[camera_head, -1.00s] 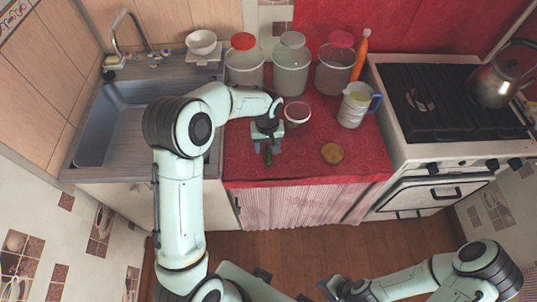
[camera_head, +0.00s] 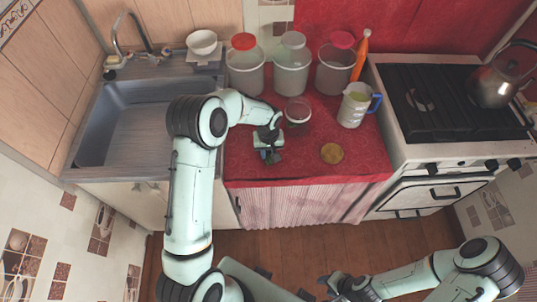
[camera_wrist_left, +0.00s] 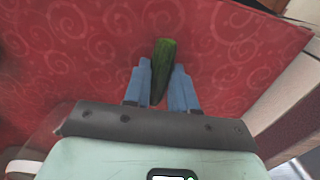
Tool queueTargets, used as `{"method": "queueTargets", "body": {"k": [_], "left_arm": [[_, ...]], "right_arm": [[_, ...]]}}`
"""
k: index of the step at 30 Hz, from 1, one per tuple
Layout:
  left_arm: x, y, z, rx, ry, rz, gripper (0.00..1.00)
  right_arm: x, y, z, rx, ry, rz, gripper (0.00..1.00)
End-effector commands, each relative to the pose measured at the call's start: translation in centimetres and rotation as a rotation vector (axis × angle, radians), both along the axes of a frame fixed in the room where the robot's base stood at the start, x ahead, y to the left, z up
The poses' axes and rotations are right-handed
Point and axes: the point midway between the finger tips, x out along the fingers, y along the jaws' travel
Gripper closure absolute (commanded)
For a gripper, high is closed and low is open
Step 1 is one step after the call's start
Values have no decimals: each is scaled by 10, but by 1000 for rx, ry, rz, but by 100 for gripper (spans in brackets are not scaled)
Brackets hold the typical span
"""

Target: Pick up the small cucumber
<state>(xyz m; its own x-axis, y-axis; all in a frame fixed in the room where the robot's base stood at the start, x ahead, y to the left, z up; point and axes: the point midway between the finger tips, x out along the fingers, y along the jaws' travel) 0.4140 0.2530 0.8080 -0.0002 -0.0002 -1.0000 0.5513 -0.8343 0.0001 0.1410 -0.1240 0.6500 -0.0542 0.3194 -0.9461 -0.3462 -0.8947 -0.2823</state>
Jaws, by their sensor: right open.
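The small cucumber (camera_wrist_left: 164,62) is dark green and lies lengthwise between the two blue fingers of my left gripper (camera_wrist_left: 162,68) in the left wrist view. In the head view my left gripper (camera_head: 269,156) points down low over the red counter and mostly hides the cucumber. My right gripper (camera_head: 326,287) is open and empty at the bottom, away from the counter.
Several things stand on the red oilcloth counter (camera_head: 300,168): a white bowl (camera_head: 297,111), a round brown item (camera_head: 332,153), a measuring jug (camera_head: 354,106) and glass jars (camera_head: 291,72) behind. The sink (camera_head: 130,125) is left, the stove (camera_head: 450,105) right. The counter's front is clear.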

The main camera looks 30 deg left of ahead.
Motion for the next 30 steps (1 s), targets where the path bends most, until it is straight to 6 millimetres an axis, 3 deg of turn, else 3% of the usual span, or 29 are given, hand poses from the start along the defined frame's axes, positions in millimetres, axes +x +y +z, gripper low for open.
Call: {"method": "queueTargets", "body": {"k": [11,17,23,30], "left_arm": [[0,0,2,1,-1,0,100],[1,0,17,0,-4,0,100],[2,0,61,0,-9,0,100],[2,0,133,1,-8,0,100]], "right_arm": [[0,0,0,0,0,0,57],[0,0,0,0,0,0,57],[0,0,0,0,0,0,57],[4,0,5,1,-5,0,57]]}}
